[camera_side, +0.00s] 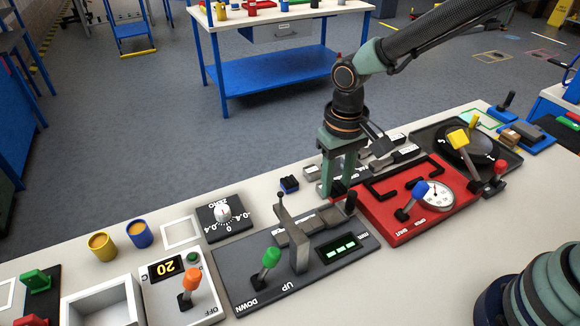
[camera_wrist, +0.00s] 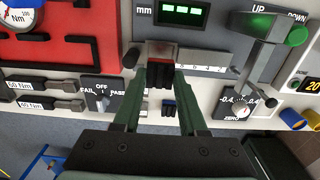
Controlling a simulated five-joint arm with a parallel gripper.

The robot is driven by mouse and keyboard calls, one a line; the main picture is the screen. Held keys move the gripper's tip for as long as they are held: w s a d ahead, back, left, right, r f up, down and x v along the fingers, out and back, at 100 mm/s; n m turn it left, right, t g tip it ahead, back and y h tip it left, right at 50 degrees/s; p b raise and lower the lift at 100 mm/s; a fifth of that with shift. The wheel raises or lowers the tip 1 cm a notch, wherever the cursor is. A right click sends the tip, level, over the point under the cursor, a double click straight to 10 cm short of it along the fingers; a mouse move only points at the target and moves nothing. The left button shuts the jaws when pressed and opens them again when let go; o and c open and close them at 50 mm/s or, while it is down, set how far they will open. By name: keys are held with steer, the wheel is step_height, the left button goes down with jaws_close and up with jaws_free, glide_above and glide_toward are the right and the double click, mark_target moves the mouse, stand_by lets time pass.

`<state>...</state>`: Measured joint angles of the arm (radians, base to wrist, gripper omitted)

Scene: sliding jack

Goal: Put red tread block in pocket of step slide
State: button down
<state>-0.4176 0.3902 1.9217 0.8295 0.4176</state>
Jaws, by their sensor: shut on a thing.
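My gripper (camera_side: 339,192) points down at the far right end of the dark jack panel (camera_side: 240,290). In the wrist view, my gripper (camera_wrist: 162,72) is shut on the red tread block, a small red and black shape mostly hidden between the fingers. A bit of red also shows at the fingertips in the side view. The step slide appears to be the grey scaled bar (camera_wrist: 205,71) on the panel, with a black knob (camera_wrist: 131,57) at its end. The fingertips overlap its end block in the wrist view. The pocket is hidden; I cannot tell whether the block touches it.
A tall grey lever (camera_side: 299,250) and a green-tipped UP/DOWN lever (camera_side: 270,260) stand on the panel, left of my gripper. A red gauge panel (camera_side: 400,232) lies close on the right. A dark blue block (camera_side: 289,184) and a zero dial (camera_side: 223,213) lie to the left.

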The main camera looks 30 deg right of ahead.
mark_target(332, 215)
steer(key=shift+f, duration=2.95)
steer(key=shift+f, duration=0.15)
steer(key=c, duration=0.7)
jaws_free()
steer(key=shift+c, duration=0.2)
step_height(332, 215, up, 12)
steer(key=shift+d+r, duration=0.1)
steer(key=shift+r, duration=0.1)
steer(key=s+d+r+t, duration=0.2)
steer(key=s+d+r, duration=0.2)
steer(key=d, duration=0.4)
steer(key=s+d+r+t, duration=0.3)
steer(key=s+d+r, duration=0.1)
steer(key=d, duration=0.4)
steer(key=shift+r+t, duration=0.3)
steer(key=shift+r, duration=0.4)
